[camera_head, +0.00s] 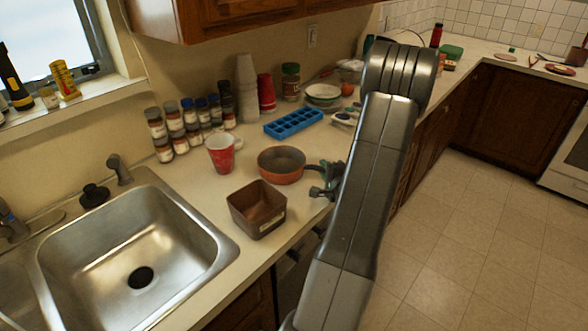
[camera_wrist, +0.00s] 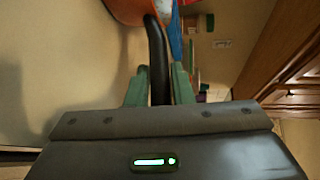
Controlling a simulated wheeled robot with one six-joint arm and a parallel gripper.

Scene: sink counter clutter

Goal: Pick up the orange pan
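The orange pan (camera_head: 281,163) sits on the counter in the head view, between the red cup and the blue tray. Its dark handle points right, toward my gripper (camera_head: 322,180). In the wrist view, part of the pan (camera_wrist: 130,9) shows at the top edge. Its black handle (camera_wrist: 158,62) runs down between the two green fingers of my gripper (camera_wrist: 160,82). The fingers are close on both sides of the handle. I cannot tell whether both press on it. My arm hides part of the counter behind the gripper in the head view.
A brown square container (camera_head: 257,212) stands in front of the pan, near the counter edge. A red cup (camera_head: 221,154) is to its left, a blue tray (camera_head: 293,122) behind. Several spice jars (camera_head: 184,128) line the wall. The sink (camera_head: 130,250) is at the left.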

